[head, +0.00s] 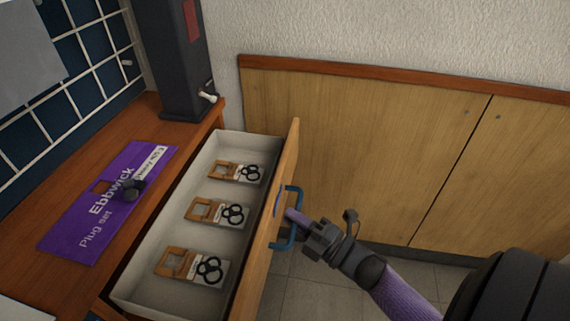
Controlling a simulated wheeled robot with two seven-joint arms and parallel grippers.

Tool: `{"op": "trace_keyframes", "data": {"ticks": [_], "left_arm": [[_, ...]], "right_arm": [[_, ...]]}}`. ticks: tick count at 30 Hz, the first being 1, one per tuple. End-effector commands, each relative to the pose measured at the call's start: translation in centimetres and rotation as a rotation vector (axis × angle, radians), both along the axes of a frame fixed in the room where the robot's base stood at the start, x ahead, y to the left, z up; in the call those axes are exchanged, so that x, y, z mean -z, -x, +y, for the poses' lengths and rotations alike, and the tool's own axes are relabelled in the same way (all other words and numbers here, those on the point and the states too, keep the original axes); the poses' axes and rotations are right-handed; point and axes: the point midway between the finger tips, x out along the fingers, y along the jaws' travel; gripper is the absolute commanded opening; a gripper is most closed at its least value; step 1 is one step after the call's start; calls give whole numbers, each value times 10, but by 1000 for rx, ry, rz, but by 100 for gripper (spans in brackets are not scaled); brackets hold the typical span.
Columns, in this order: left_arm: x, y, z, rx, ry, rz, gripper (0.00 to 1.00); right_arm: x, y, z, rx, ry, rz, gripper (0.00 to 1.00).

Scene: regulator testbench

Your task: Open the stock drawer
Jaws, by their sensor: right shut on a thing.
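The stock drawer (205,147) stands pulled out from under the wooden counter, with its pale inside showing. Its wooden front (268,225) carries a blue handle (297,205). Three small packs with black rings lie inside in a row: a far pack (228,172), a middle pack (205,211) and a near pack (180,265). My right gripper (291,219) is at the handle, shut on it, with the arm coming in from the lower right. My left gripper is not in view.
A purple Ebbwick plug set card (80,228) lies on the counter (40,192) with a small black part on it. A dark upright device (172,60) stands at the counter's back. Wooden wall panels (370,150) lie beyond the drawer. Tiled floor (325,300) shows below the gripper.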

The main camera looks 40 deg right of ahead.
Motion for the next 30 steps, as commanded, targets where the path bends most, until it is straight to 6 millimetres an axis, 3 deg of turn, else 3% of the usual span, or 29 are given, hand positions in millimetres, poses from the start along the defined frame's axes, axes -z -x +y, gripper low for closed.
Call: {"op": "trace_keyframes", "data": {"ticks": [9,10,15,24,30], "left_arm": [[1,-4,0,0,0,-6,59],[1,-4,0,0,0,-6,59],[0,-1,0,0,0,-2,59],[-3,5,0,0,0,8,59],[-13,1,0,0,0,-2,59]], "right_arm": [[0,0,-1,1,0,1,0],[0,0,-1,1,0,1,19],[0,0,0,1,0,1,53],[0,4,-1,2,-1,1,53],[7,47,-13,3,-1,5,53]]}}
